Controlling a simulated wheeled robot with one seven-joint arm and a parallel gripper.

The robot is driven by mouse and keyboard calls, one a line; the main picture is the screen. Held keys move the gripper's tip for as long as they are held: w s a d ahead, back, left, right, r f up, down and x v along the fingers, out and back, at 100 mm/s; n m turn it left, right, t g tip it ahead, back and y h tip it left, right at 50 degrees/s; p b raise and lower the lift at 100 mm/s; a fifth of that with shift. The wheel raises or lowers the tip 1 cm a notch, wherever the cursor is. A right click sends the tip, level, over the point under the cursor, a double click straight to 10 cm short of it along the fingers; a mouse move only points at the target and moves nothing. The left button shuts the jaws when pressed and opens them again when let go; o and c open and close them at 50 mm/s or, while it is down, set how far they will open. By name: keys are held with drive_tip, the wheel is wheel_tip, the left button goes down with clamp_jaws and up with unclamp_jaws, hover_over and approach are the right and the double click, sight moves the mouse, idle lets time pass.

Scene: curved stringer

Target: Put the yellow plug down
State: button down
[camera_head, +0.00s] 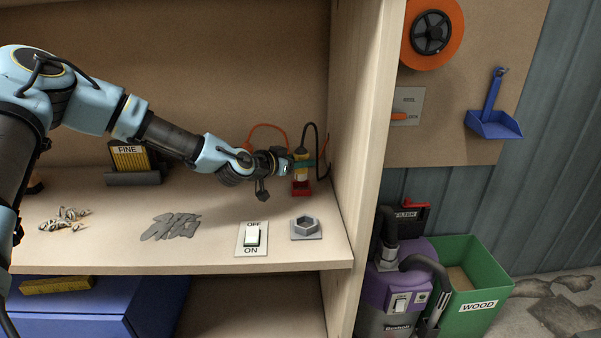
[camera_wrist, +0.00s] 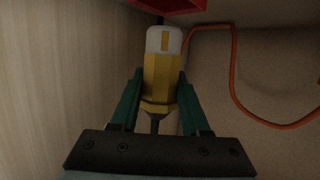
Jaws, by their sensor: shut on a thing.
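The yellow plug (camera_head: 301,173) is in my gripper near the right end of the shelf, beside the upright wooden panel. A black cable rises from its top. The wrist view shows the yellow plug (camera_wrist: 161,78) between the two green fingers, its white end beyond them. My gripper (camera_head: 303,163) is shut on it, and the fingers also show in the wrist view (camera_wrist: 158,92). A red block (camera_head: 301,189) is just below the plug on the shelf; its edge shows in the wrist view (camera_wrist: 170,4). I cannot tell whether plug and block touch.
An orange cord (camera_head: 265,127) hangs behind my gripper. An OFF/ON switch (camera_head: 252,238), a grey hexagonal holder (camera_head: 305,227), grey flat pieces (camera_head: 172,227) and small scraps (camera_head: 65,219) lie on the shelf. A FINE block (camera_head: 131,159) stands at the back. The wooden side panel (camera_head: 360,160) bounds the right.

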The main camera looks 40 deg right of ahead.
sight(296, 173)
drive_tip(key=shift+f+p, duration=0.5)
drive_tip(key=shift+f, duration=1.5)
drive_tip(key=shift+f, duration=0.1)
drive_tip(key=shift+f, duration=0.15)
drive_tip(key=shift+c, duration=1.9)
unclamp_jaws()
drive_tip(key=shift+r, duration=0.2)
drive_tip(key=shift+a+r, duration=0.1)
drive_tip(key=shift+a, duration=0.05)
drive_tip(key=b+v, duration=0.3)
drive_tip(key=v, duration=0.8)
drive_tip(key=shift+a+r, duration=0.1)
drive_tip(key=shift+a, duration=0.15)
